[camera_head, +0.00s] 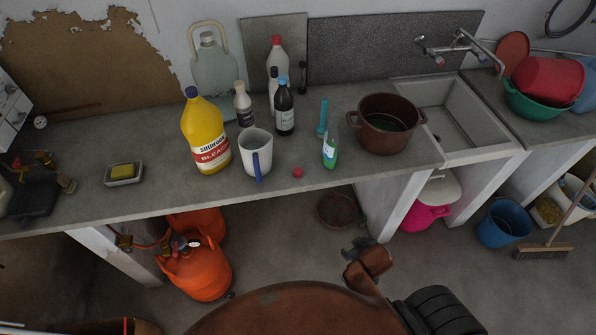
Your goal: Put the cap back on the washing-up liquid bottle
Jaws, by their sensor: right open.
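The washing-up liquid bottle (330,153), small with green liquid and a pale label, stands upright on the grey worktop (350,185), left of the brown pot. A small red cap (297,172) lies on the worktop to its left and nearer the front edge, apart from the bottle. The bottle's top shows no red cap on it. My right gripper (356,250), dark and small in view, is open and empty. It appears low in the picture, in front of the worktop, away from both cap and bottle. My left gripper is not in view.
A brown two-handled pot (364,137) stands close right of the bottle. A turquoise brush (322,117) is behind. The worktop's front strip by the cap is clear.

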